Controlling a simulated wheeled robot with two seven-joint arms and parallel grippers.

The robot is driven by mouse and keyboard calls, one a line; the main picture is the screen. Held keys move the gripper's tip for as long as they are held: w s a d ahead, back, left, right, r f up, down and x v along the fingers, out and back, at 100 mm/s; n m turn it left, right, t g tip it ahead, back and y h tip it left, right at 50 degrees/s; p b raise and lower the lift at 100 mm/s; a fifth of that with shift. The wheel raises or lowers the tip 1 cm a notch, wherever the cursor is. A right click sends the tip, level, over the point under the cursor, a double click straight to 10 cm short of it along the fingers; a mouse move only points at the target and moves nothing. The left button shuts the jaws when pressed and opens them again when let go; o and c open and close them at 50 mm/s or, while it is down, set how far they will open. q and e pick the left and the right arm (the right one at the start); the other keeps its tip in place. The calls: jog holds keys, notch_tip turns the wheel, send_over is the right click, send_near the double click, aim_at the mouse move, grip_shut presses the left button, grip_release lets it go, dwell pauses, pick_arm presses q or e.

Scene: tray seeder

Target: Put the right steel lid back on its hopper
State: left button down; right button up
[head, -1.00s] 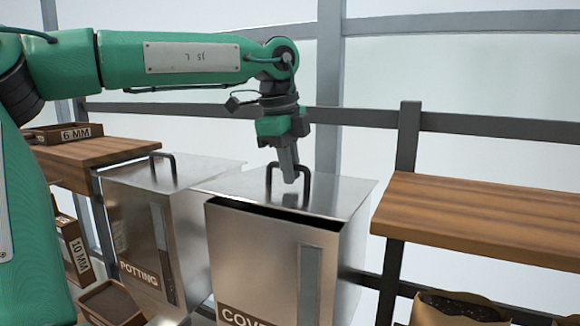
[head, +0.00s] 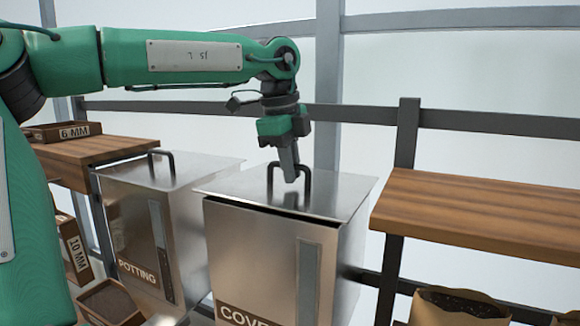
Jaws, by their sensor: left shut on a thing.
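The right steel lid (head: 335,190) lies over the top of its hopper (head: 255,255), whose label is partly cut off and begins "COVE". A thin dark gap shows under the lid's front edge. My left gripper (head: 291,178) points down and is shut on the lid's dark loop handle (head: 308,186). The left hopper (head: 133,232), labelled "POTTING", has its own steel lid (head: 205,170) with a dark handle. My right gripper is out of view.
A wooden shelf (head: 480,215) stands to the right of the right hopper. A wooden bench (head: 95,152) with a "6 MM" tray (head: 55,132) is at the left. Soil-filled containers (head: 455,305) are low at the right. Dark rails run behind.

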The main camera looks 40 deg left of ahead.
pick_arm(q)
jog(key=c, duration=1.4)
grip_release()
jog(key=shift+r, duration=0.3)
jog(key=r+b, duration=0.1)
jog(key=r, duration=0.3)
jog(key=s+r+b, duration=0.1)
jog(key=r, duration=0.3)
jog(key=s+r+b, duration=0.1)
jog(key=r, duration=0.4)
jog(key=shift+s+a+b, duration=0.25)
jog(key=shift+a+b, duration=0.05)
jog(key=shift+a, duration=0.05)
